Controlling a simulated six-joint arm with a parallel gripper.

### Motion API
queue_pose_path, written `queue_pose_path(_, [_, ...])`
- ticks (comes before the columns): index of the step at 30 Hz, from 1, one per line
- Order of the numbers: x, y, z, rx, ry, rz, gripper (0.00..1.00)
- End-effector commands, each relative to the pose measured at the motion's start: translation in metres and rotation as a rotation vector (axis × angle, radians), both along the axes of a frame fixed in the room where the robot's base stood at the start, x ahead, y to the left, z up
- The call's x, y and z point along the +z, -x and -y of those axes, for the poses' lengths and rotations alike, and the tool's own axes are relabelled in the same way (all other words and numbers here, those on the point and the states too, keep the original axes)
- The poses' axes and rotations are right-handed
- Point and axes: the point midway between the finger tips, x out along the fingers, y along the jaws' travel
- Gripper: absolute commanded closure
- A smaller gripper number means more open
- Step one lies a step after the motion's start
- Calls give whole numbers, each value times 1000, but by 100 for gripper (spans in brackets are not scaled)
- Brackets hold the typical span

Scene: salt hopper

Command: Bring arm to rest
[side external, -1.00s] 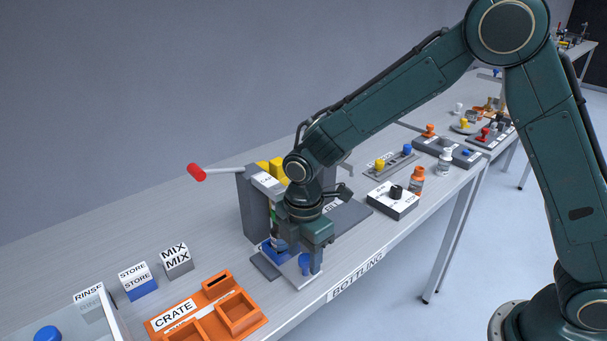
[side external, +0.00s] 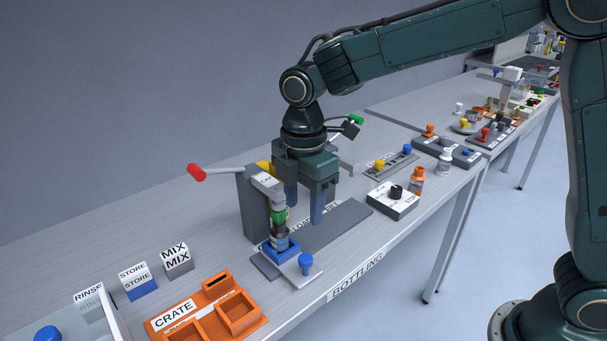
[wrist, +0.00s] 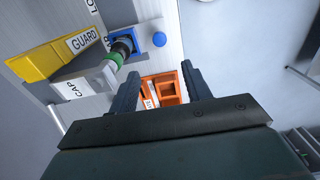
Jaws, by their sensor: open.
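My gripper (side external: 304,205) is open and empty, fingers pointing down. It hangs above the bench to the right of the grey capping stand (side external: 252,205). In the wrist view my two fingers (wrist: 160,88) are spread with nothing between them. A dark bottle (side external: 280,238) stands in the blue holder (side external: 290,251) under the stand, with a green part (side external: 279,215) just above it. The wrist view also shows the green part (wrist: 114,59) beside the dark bottle, apart from my fingers.
An orange crate (side external: 208,308) lies at the front left. A lever with a red knob (side external: 196,172) sticks out left from the stand. A blue knob (side external: 306,262) is beside the holder. A black-knobbed box (side external: 392,200) and an orange bottle (side external: 417,178) stand to the right.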

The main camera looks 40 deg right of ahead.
Motion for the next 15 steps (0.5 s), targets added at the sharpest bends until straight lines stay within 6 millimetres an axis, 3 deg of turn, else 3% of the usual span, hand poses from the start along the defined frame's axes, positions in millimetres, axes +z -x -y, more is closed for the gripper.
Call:
queue_pose_path(6, [11,0,0,0,0,1,52])
queue_pose_path(15, [11,0,0,0,0,0,52])
